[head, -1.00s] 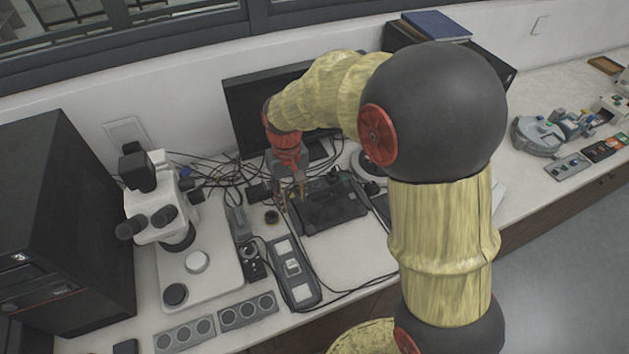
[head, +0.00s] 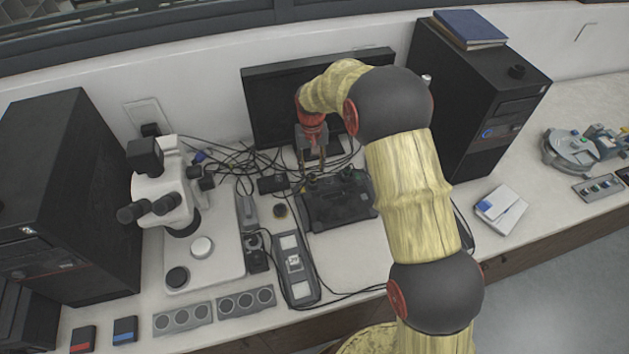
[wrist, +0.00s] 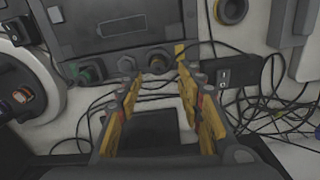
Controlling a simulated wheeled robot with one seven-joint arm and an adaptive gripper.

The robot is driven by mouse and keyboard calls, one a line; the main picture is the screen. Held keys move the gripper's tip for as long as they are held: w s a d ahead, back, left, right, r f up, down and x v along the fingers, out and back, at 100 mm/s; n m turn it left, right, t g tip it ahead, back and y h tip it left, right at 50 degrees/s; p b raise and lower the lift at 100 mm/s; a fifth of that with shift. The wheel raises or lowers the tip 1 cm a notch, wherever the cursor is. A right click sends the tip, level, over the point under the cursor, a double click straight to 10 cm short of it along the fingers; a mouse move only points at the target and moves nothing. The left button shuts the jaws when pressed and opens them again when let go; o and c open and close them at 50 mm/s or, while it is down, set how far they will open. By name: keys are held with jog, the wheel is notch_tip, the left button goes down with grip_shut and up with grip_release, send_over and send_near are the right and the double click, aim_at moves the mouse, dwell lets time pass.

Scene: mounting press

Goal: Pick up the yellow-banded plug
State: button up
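My gripper (head: 311,170) is open and empty above the back edge of the black device (head: 338,205). In the wrist view its two yellow-padded fingers (wrist: 160,80) stand apart, pointing at that device's edge (wrist: 125,35). Several round connectors sit along this edge, one of them green (wrist: 87,73). A small yellow piece (wrist: 180,49) shows just beyond the right fingertip, beside a brownish connector (wrist: 157,62). It may be the band of the yellow-banded plug, but I cannot tell for sure. In the head view the gripper and clutter hide the plug.
Loose black cables (wrist: 270,112) tangle to the right in the wrist view, near a small black box (wrist: 230,75). A monitor (head: 275,105) stands behind my gripper. A microscope (head: 165,205) stands left, and a black computer tower (head: 480,110) stands right.

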aim_at(313, 175)
jog(key=f, duration=0.4)
jog(key=shift+s+d+f+b, duration=0.15)
jog(key=shift+s+f+b, duration=0.05)
jog(key=shift+f+b, duration=0.2)
jog(key=shift+r, duration=0.1)
jog(key=shift+c, duration=0.5)
jog(key=c, duration=0.8)
grip_shut()
